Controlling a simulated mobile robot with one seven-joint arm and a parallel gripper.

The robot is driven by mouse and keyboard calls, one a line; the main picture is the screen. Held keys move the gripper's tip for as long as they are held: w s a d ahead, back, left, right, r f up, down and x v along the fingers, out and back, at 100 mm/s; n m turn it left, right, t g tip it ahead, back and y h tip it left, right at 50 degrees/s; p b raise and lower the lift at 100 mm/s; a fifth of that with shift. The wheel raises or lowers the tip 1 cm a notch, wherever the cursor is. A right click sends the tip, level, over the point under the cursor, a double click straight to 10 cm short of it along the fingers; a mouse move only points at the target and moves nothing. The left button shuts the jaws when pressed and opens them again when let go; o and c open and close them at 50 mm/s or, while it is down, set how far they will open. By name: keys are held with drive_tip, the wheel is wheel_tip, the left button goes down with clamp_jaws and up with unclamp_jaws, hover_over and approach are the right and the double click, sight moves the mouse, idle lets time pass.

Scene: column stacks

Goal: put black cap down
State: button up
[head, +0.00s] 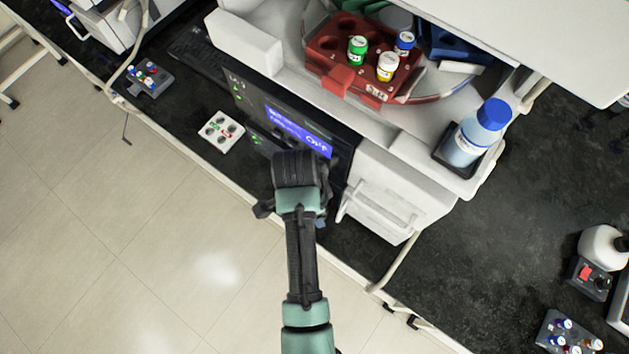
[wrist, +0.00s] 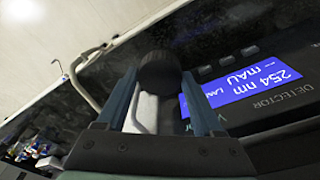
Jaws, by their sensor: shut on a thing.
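The black cap (wrist: 160,70) is a round dark piece held between the two blue-grey fingers of my gripper (wrist: 159,82), at their tips in the wrist view. My gripper is shut on it and holds it in front of the instrument with the lit blue display (wrist: 240,88). In the head view my arm reaches up over the bench edge, its dark wrist in front of the display (head: 299,131). The cap and fingertips cannot be made out there.
A white block with round wells (head: 221,131) lies on the black bench (head: 185,112), left of my arm. A red rack (head: 340,77) with capped vials and a blue-capped bottle (head: 476,135) stand on the instrument.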

wheel_tip(320, 180, down, 8)
drive_tip(key=shift+f, duration=0.2)
drive_tip(key=shift+b, duration=0.3)
drive_tip(key=shift+f, duration=0.2)
drive_tip(key=o, duration=1.3)
drive_tip(key=r, duration=0.4)
drive_tip(key=a+r, duration=0.1)
drive_tip(key=r, duration=0.3)
drive_tip(key=r+p, duration=0.1)
drive_tip(key=r, duration=0.3)
drive_tip(key=shift+s+a+r, duration=0.15)
drive_tip(key=shift+s+a, duration=0.05)
drive_tip(key=shift+s, duration=0.05)
drive_tip(key=shift+s, duration=0.1)
